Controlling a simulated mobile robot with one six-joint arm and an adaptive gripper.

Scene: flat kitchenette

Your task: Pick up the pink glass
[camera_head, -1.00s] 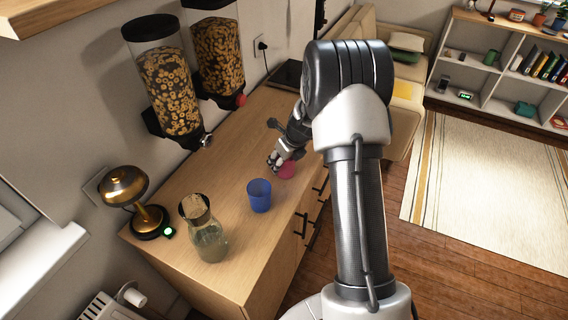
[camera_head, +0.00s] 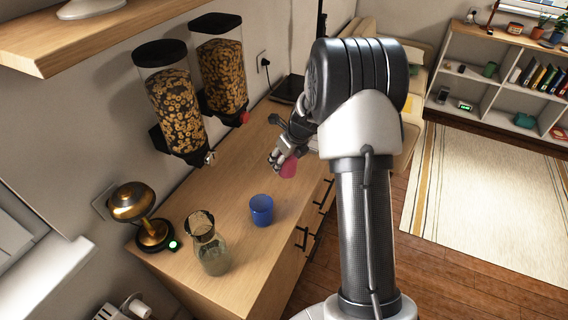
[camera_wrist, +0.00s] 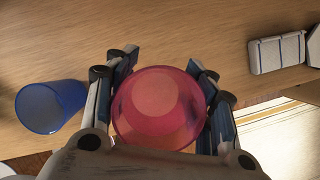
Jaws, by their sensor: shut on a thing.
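The pink glass (camera_head: 289,167) is in my gripper (camera_head: 277,163) over the wooden counter in the head view. In the wrist view the pink glass (camera_wrist: 158,108) lies between the two fingers of my gripper (camera_wrist: 163,84), with a finger against each side. The gripper is shut on it. The glass appears to be held a little above the counter, though the exact gap under it cannot be told. My fingers hide part of the glass in the head view.
A blue cup (camera_head: 261,210) stands on the counter (camera_head: 232,185) near the glass; it also shows in the wrist view (camera_wrist: 50,106). A glass carafe (camera_head: 209,247) and a brass lamp (camera_head: 143,217) stand nearer. Two cereal dispensers (camera_head: 172,100) (camera_head: 222,75) hang on the wall.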

